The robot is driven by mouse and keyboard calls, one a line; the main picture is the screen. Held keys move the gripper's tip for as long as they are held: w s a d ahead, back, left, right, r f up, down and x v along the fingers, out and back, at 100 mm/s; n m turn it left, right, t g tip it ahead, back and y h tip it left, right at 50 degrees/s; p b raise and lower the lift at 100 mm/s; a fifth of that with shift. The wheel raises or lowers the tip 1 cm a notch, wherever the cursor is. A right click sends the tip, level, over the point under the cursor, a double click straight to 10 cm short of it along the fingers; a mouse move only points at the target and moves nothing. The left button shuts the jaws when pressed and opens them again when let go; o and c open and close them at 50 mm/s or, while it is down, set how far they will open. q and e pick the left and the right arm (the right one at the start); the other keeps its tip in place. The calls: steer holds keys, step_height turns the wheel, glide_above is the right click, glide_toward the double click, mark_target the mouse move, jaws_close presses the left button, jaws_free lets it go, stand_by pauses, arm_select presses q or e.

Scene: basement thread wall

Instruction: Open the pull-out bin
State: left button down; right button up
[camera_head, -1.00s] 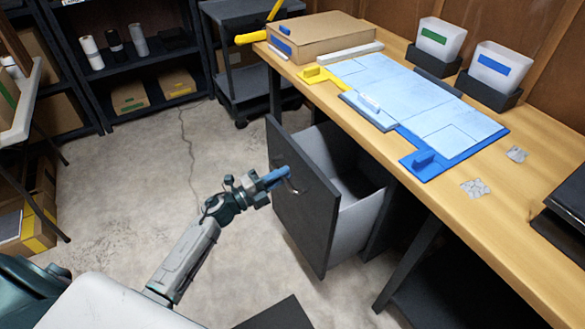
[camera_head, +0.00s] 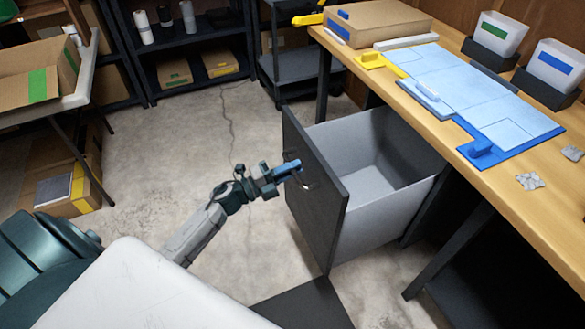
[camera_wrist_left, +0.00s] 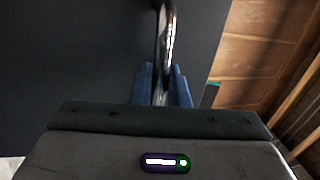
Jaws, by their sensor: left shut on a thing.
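The pull-out bin (camera_head: 385,215) is a light grey box with a dark front panel (camera_head: 316,200), under the workbench. It stands well out from the bench, and its empty inside shows. My left gripper (camera_head: 292,170) is at the outer face of the panel, shut on the bin's curved metal handle (camera_head: 304,184). In the left wrist view the handle (camera_wrist_left: 167,40) runs between the blue fingers (camera_wrist_left: 160,88), in front of the dark panel. My right gripper is not in view.
The wooden workbench (camera_head: 530,235) runs along the right, with blue boards, a cardboard box and white bins on it. Dark shelves (camera_head: 180,50) and a cart (camera_head: 300,75) stand at the back. A table with an open carton (camera_head: 40,80) is at the left. Concrete floor lies clear between.

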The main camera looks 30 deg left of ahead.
arm_select(q)
steer(key=shift+w+a+r, duration=0.15)
steer(key=shift+w+r, duration=0.05)
steer(key=shift+r, duration=0.2)
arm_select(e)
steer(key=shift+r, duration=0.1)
arm_select(q)
steer(key=c, duration=1.5)
jaws_free()
steer(key=shift+c, duration=0.2)
steer(key=shift+o, duration=0.3)
steer(key=shift+f, duration=0.2)
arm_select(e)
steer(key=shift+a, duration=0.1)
